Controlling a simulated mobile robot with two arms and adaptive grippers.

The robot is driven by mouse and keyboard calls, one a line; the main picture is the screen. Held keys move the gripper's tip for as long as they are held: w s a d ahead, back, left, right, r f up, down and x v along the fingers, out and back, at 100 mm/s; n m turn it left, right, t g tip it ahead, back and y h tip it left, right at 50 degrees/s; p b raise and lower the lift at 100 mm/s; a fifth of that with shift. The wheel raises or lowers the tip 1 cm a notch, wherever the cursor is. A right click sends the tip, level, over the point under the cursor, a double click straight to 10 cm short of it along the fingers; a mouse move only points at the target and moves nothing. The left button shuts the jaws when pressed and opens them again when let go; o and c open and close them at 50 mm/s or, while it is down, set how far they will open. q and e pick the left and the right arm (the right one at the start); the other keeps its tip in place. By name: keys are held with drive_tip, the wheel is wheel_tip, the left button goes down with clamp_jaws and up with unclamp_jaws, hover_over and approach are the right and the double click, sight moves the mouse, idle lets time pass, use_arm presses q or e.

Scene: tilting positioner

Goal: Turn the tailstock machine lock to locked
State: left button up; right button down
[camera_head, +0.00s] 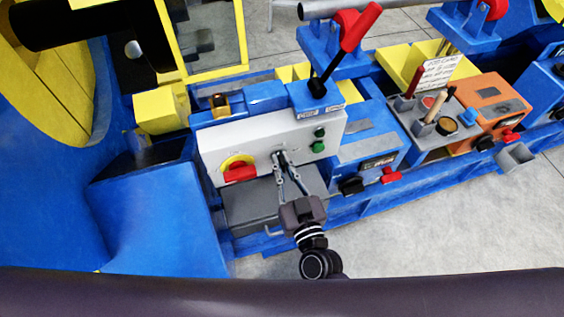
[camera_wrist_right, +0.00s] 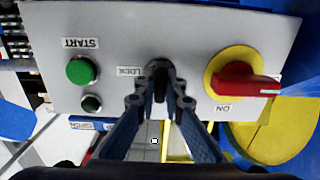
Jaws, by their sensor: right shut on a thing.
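The machine lock is a small dark knob (camera_wrist_right: 158,67) on the light grey control panel (camera_head: 225,145), beside a label reading LOCK (camera_wrist_right: 129,71). My right gripper (camera_head: 281,160) reaches up to the panel front. In the right wrist view the fingertips of my right gripper (camera_wrist_right: 160,88) are closed around the knob. The fingers cover much of the knob, and I cannot tell which way it is turned. My left gripper is not in view.
A red rotary switch (camera_head: 240,173) on a yellow disc sits left of the lock. Green buttons (camera_head: 318,139) sit to its right. A red-handled lever (camera_head: 357,30) rises behind the panel. A grey box (camera_head: 262,207) lies below. Open floor (camera_head: 420,235) is at front right.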

drive_tip(key=shift+m, duration=0.8)
drive_tip(key=shift+d+m+p, duration=0.1)
drive_tip(key=shift+m+p, duration=0.3)
drive_tip(key=shift+m, duration=0.8)
drive_tip(key=m, duration=0.4)
drive_tip(key=shift+m, duration=0.3)
drive_tip(key=m, duration=0.4)
drive_tip(key=shift+d+f, duration=0.1)
drive_tip(key=shift+f, duration=0.05)
drive_tip(key=shift+f+m+b, duration=0.1)
drive_tip(key=shift+m+b, duration=0.6)
drive_tip(key=shift+m, duration=2)
drive_tip(key=c, duration=2)
unclamp_jaws()
